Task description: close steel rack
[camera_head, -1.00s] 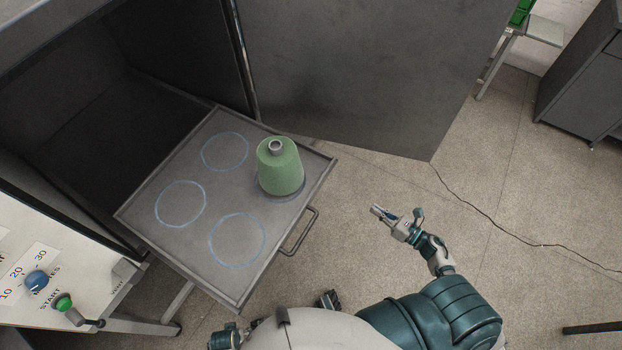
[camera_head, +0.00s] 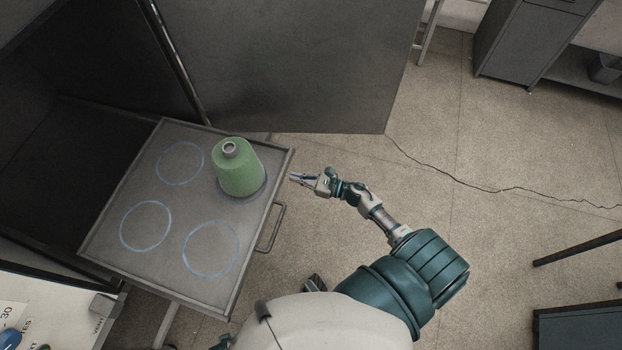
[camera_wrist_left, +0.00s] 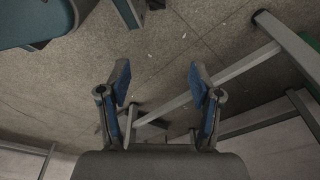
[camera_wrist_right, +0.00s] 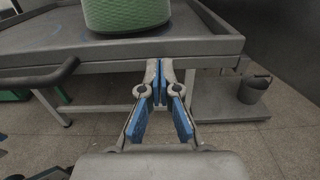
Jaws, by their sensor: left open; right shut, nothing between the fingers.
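The steel rack (camera_head: 165,215) is a flat grey tray with a raised rim, pulled out from the dark cabinet opening. It has a bar handle (camera_head: 272,228) on its near right side. A green yarn cone (camera_head: 239,170) stands upright on one of its marked circles; the other circles are empty. My right gripper (camera_head: 293,178) is shut and empty, just off the rack's right edge, beyond the handle. In the right wrist view its closed fingertips (camera_wrist_right: 160,68) are before the rack's front edge (camera_wrist_right: 200,48), with the handle at left. My left gripper (camera_wrist_left: 158,75) is open and empty above the floor, near metal legs.
The large grey cabinet door (camera_head: 285,65) stands open behind the rack. A control panel (camera_head: 40,315) is at the lower left. A grey cabinet (camera_head: 530,40) stands at the upper right.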

